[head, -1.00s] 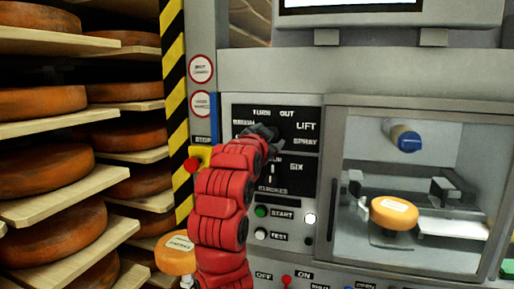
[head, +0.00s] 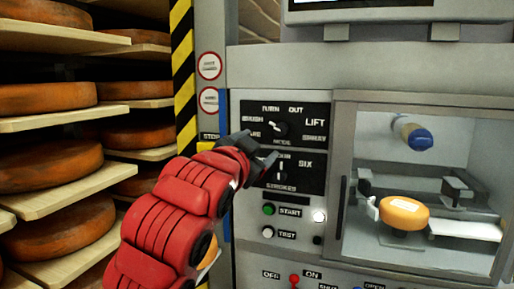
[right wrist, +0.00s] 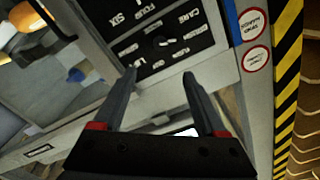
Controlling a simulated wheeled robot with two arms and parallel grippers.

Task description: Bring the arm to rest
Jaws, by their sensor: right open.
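My right arm is red and comes up from the bottom left in the head view. Its dark right gripper (head: 262,158) is in front of the control panel (head: 318,143), left of the two dials. In the right wrist view the two fingers of the right gripper (right wrist: 158,80) stand apart with nothing between them, and the panel (right wrist: 190,28) shows beyond. The upper dial (head: 277,128) and lower dial (head: 281,168) are both visible. My left gripper is not in view.
Wooden shelves (head: 60,187) with cheese wheels (head: 45,165) line the left. A striped post (head: 182,60) stands between. START (head: 269,209) and TEST (head: 267,232) buttons sit below the dials.

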